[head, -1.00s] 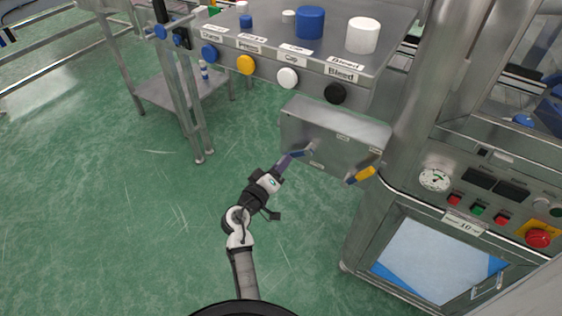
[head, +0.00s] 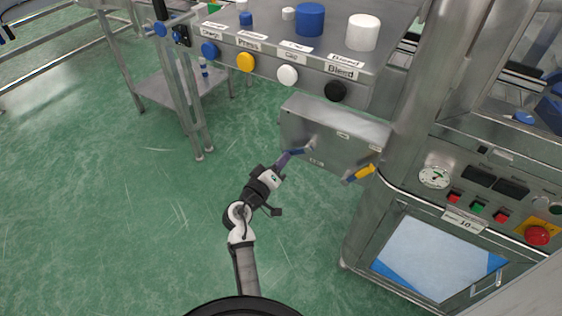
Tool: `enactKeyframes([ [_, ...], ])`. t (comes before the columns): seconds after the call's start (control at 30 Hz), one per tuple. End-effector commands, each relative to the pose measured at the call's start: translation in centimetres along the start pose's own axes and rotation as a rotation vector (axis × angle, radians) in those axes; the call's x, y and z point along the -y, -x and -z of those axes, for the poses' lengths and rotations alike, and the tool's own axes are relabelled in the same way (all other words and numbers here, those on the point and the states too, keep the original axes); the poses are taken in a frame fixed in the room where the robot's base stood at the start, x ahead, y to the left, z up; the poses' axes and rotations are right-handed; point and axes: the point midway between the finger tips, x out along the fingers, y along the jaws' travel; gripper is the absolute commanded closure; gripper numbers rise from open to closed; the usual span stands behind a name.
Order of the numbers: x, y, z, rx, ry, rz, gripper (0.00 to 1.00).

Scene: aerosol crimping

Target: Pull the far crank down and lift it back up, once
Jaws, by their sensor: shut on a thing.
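A grey metal box (head: 335,135) carries two cranks on its front face. The yellow-handled crank (head: 359,174) is on the right, also pointing down and left. The fingers hide the end of that handle.
A steel panel above has blue, yellow, white and black knobs (head: 335,91). A control cabinet (head: 440,262) with a gauge and a red stop button (head: 537,235) stands at the right. Green floor (head: 110,220) is clear on the left.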

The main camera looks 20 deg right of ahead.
Motion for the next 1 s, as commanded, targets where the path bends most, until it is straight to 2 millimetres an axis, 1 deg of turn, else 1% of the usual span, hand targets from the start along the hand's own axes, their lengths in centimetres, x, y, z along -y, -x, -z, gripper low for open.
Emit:
enactKeyframes([
  [0.17, 0.1, 0.0, 0.3, -0.002, -0.042, -0.001, 1.00],
  [0.37, 0.0, 0.0, 1.1, -0.003, -0.155, -0.001, 1.00],
  [0.67, -1.1, 0.1, 3.0, -0.004, -0.425, -0.002, 1.00],
  [1.0, -3.2, 0.0, 4.9, -0.004, -0.750, -0.001, 1.00],
])
